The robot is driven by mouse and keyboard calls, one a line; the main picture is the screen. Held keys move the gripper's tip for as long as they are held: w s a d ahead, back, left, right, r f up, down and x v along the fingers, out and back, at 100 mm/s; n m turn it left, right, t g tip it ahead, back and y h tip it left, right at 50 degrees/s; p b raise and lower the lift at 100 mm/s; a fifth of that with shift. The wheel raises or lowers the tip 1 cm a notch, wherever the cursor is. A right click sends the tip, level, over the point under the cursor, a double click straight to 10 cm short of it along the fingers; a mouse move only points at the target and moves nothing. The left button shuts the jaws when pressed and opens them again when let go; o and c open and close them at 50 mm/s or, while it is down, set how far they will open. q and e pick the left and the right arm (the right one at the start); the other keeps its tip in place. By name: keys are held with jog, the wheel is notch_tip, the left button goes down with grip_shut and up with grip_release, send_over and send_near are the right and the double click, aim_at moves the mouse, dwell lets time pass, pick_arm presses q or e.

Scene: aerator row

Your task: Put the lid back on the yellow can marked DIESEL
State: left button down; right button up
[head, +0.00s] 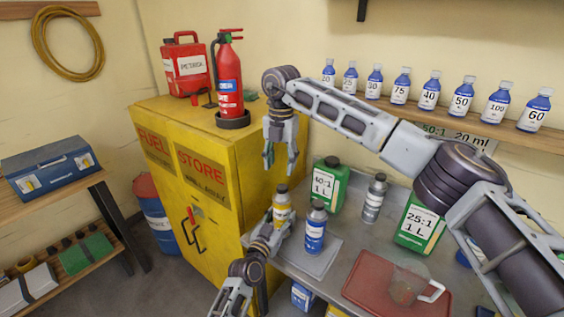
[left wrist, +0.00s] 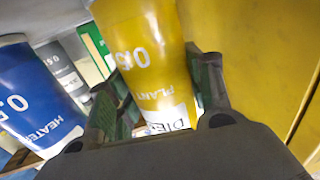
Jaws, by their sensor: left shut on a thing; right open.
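The yellow can (head: 282,207) stands upright at the left end of the grey bench. Its label, partly hidden, reads PLANT and DIE in the left wrist view (left wrist: 150,60). Its top looks dark in the head view; I cannot tell whether that is a lid or an open neck. I see no loose lid. My left gripper (head: 276,224) is shut around the can's body, its fingers on both sides in the left wrist view (left wrist: 160,95). My right gripper (head: 281,160) is open and empty, pointing down above the can.
A blue can (head: 314,230) stands close right of the yellow can on a grey mat (head: 318,265). Green containers (head: 328,185), a grey can (head: 374,198) and a red tray (head: 375,275) with a clear jug (head: 408,285) are further right. The yellow cabinet (head: 235,190) borders the left.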

aim_at(282, 187)
jog(key=n, duration=0.6)
jog(key=shift+d, duration=0.1)
jog(key=n, duration=1.2)
jog(key=shift+d, duration=0.1)
jog(key=n, duration=0.6)
jog(key=shift+f, duration=0.1)
dwell(0.5)
jog(key=shift+f, duration=3.95)
